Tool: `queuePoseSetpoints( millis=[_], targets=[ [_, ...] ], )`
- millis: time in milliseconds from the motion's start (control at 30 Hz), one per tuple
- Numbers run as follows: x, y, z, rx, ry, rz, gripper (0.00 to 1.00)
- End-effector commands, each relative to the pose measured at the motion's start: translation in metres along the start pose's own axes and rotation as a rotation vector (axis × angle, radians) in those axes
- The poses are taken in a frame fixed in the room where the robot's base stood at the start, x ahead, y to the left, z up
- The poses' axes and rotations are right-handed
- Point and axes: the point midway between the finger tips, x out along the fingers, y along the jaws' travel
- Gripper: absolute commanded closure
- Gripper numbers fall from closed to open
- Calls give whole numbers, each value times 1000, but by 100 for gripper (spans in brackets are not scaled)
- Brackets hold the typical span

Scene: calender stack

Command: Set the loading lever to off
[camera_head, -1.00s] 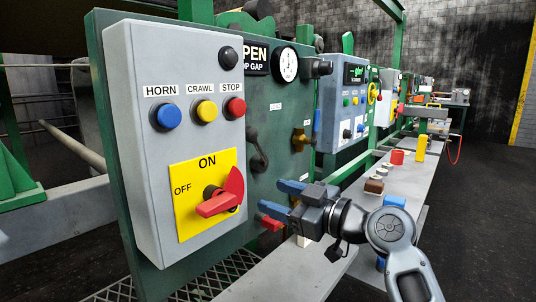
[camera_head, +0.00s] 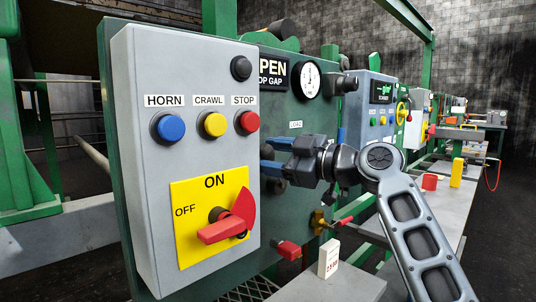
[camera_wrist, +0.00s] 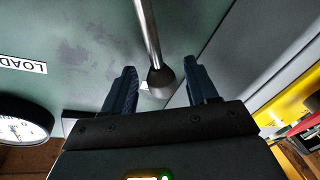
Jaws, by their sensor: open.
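The loading lever (camera_wrist: 149,35) is a metal rod ending in a dark round knob (camera_wrist: 161,81) in the wrist view. My gripper (camera_wrist: 160,70) is open, with one blue finger on each side of the lever's knob end. Neither finger visibly touches it. In the head view my gripper (camera_head: 265,155) points left at the green panel (camera_head: 315,140), and hides most of the lever. A dark round shape just below the fingers may be its knob; I cannot tell. The LOAD label (camera_wrist: 22,65) is on the panel.
A grey control box (camera_head: 200,75) stands out from the panel on the left, close to my fingers, with buttons and a red rotary switch (camera_head: 227,228). A round gauge (camera_head: 307,80) is above my gripper. A red-handled valve (camera_head: 289,249) and a small white block (camera_head: 328,258) are below.

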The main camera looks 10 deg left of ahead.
Motion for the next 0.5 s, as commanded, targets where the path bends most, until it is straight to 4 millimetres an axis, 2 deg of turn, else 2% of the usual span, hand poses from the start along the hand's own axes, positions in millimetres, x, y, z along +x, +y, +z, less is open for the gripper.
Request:
queuePoseSetpoints(
  millis=[133,400,500],
  targets=[
    [9,-1,0,0,-1,-1,42],
    [10,-1,0,0,-1,0,42],
    [10,0,0,0,-1,0,52]
  ],
)
